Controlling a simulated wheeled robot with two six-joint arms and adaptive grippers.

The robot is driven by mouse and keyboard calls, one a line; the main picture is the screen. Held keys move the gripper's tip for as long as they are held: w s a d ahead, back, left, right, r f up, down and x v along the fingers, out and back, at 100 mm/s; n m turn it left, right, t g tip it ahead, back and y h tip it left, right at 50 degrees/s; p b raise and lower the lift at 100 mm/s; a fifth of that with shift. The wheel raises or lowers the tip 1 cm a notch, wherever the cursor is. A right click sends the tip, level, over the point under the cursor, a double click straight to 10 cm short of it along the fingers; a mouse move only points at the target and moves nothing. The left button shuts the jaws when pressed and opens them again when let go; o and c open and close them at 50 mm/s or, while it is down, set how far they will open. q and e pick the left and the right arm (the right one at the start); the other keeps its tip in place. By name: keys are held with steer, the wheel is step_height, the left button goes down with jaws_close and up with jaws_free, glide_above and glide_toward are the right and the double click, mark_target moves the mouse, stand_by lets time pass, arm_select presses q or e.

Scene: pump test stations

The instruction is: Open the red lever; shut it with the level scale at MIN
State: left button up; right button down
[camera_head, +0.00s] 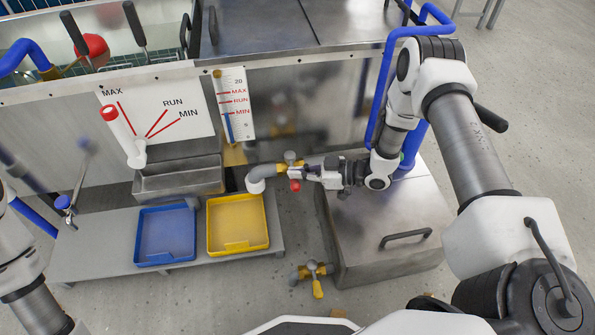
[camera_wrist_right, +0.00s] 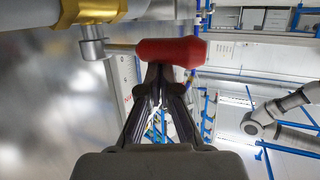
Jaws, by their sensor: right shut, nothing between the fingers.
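The red lever (camera_head: 295,186) is on the valve of the grey and brass pipe, mostly hidden by my right gripper (camera_head: 303,174). In the right wrist view its red handle (camera_wrist_right: 172,51) lies crosswise just beyond the fingertips of my right gripper (camera_wrist_right: 160,72), on a rod from the valve stem. The fingers are shut with nothing between them; whether they touch the handle I cannot tell. The level scale (camera_head: 236,95) has MAX, RUN and MIN marks; its blue column stands close to MIN. My left gripper is out of view.
A white lever with a red end (camera_head: 124,135) stands before the MAX/RUN/MIN board (camera_head: 185,118), towards MAX. A blue tray (camera_head: 166,234) and a yellow tray (camera_head: 237,224) lie on the low bench. A yellow-handled valve (camera_head: 316,271) is below. A steel box (camera_head: 375,255) stands under my right arm.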

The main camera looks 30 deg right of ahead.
step_height(320, 180, up, 4)
steer(key=a+p, duration=0.2)
steer(key=p, duration=0.1)
steer(key=s+d+r+p, duration=0.1)
steer(key=s+d+p, duration=0.1)
steer(key=d, duration=0.7)
steer(key=shift+s+d+r+p, duration=0.15)
steer(key=shift+r+p, duration=0.25)
steer(key=shift+p, duration=0.15)
